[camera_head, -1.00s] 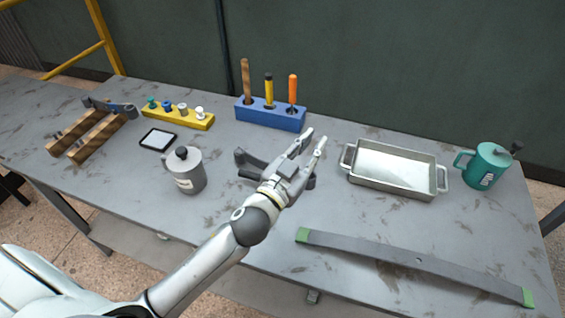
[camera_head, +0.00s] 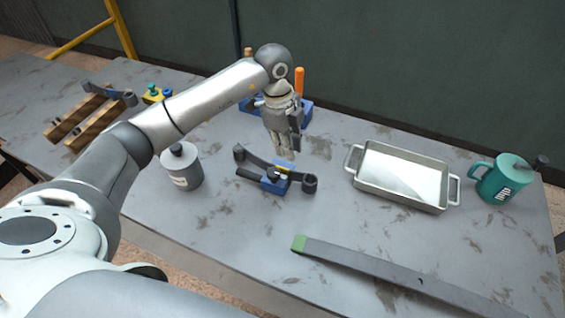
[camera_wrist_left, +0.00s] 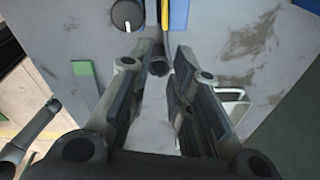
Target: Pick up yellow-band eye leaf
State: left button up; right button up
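The yellow-band eye leaf is a dark curved spring (camera_head: 256,162) with round eyes at both ends. A yellow strip and a blue part show above that. My right gripper is not in view.
A grey canister (camera_head: 183,170) stands to the left, a metal tray (camera_head: 359,172) and a green mug (camera_head: 500,180) to the right. A long green-ended leaf (camera_head: 385,272) lies in front. My arm partly hides the blue tool block (camera_head: 306,110). Wooden blocks (camera_head: 75,118) stand far left.

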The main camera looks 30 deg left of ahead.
pick_arm(q)
jog(key=a+n+y, duration=0.1)
jog(key=a+y, duration=0.1)
jog(key=a, duration=0.2)
jog(key=p, duration=0.1)
send_over(273, 165)
notch_tip(273, 165, down, 4)
notch_tip(273, 165, down, 4)
jog(key=shift+w+f+p, duration=0.15)
jog(key=shift+f+p, duration=0.1)
jog(key=shift+p, duration=0.75)
jog(key=shift+f, duration=0.55)
jog(key=shift+f, duration=0.1)
grip_shut()
